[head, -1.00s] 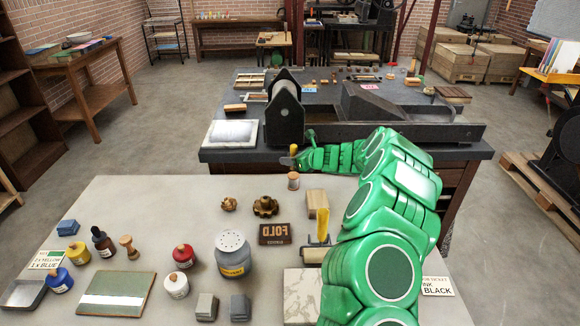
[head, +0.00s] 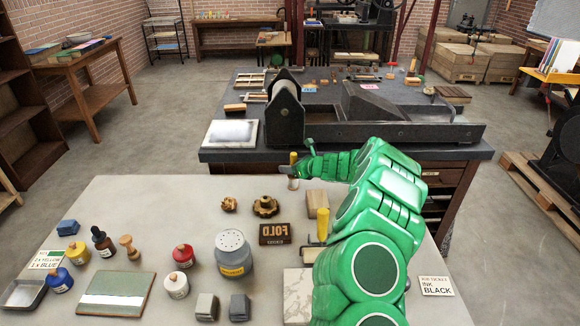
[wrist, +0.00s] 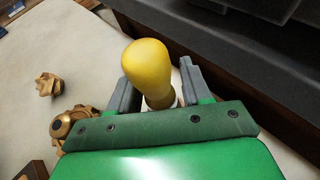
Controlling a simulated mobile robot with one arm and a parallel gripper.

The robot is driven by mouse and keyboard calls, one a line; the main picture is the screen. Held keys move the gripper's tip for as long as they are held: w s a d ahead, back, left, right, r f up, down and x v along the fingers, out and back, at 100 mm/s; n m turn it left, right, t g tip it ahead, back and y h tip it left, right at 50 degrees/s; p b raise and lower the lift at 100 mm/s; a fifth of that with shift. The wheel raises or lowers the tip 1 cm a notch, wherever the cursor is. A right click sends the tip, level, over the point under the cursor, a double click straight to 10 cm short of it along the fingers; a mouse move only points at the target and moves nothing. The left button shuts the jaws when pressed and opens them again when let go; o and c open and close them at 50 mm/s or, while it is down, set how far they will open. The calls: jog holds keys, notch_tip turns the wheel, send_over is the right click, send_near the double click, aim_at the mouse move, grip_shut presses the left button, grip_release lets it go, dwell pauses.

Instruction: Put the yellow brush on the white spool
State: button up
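The yellow brush (wrist: 146,68) stands upright between the fingers of my gripper (wrist: 160,92) in the wrist view, its rounded yellow handle toward the camera. In the head view the brush (head: 293,157) shows its yellow top above my gripper (head: 289,169), which is shut on it. The white spool (head: 293,184) stands on the near table directly below my gripper. Whether the brush's underside touches the spool is hidden by the fingers.
Two brass-coloured gear-like pieces (head: 264,206) and a dark FOLD block (head: 275,233) lie to the left and nearer. The dark press table (head: 400,153) rises behind.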

jog(key=shift+o, duration=0.7)
jog(key=shift+r, duration=0.15)
jog(key=shift+s+d+r, duration=0.1)
jog(key=shift+d, duration=0.05)
jog(key=v, duration=1.1)
jog(key=shift+s+r, duration=0.15)
jog(key=shift+s, duration=0.05)
jog(key=shift+d, duration=0.1)
